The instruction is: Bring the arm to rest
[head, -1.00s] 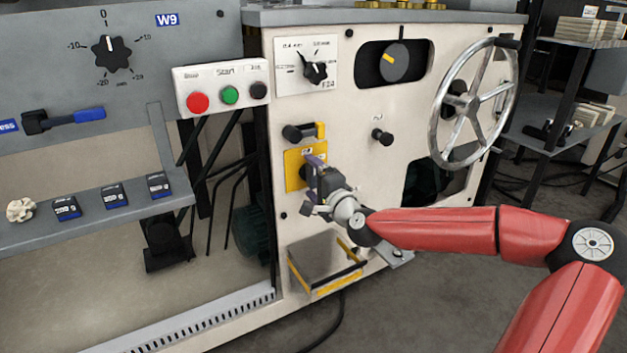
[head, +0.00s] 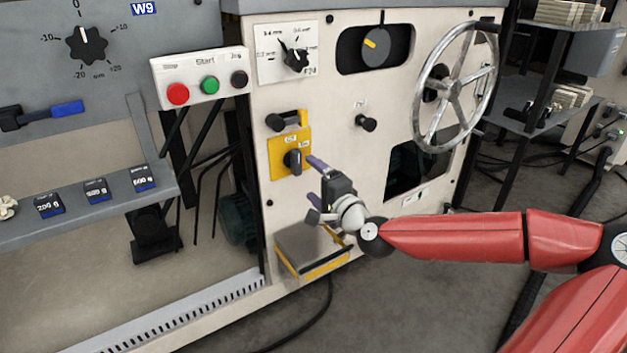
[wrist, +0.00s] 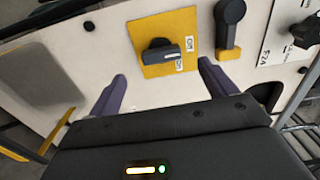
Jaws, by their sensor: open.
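My gripper (head: 312,180) is open and empty in front of the cream machine panel (head: 335,110), just right of and below a black rotary switch (head: 292,161) on a yellow plate (head: 279,158). In the wrist view, its two purple fingers (wrist: 160,85) are spread apart. The black switch (wrist: 160,52) on its yellow plate (wrist: 145,22) shows beyond and between them, with a gap. My red arm reaches in from the right.
A handwheel (head: 455,85) stands out from the panel at right. A black knob (head: 366,123) and a black-and-yellow lever (head: 285,121) also protrude. A grey, yellow-edged box (head: 312,250) sits below my gripper. Open floor (head: 420,300) lies in front.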

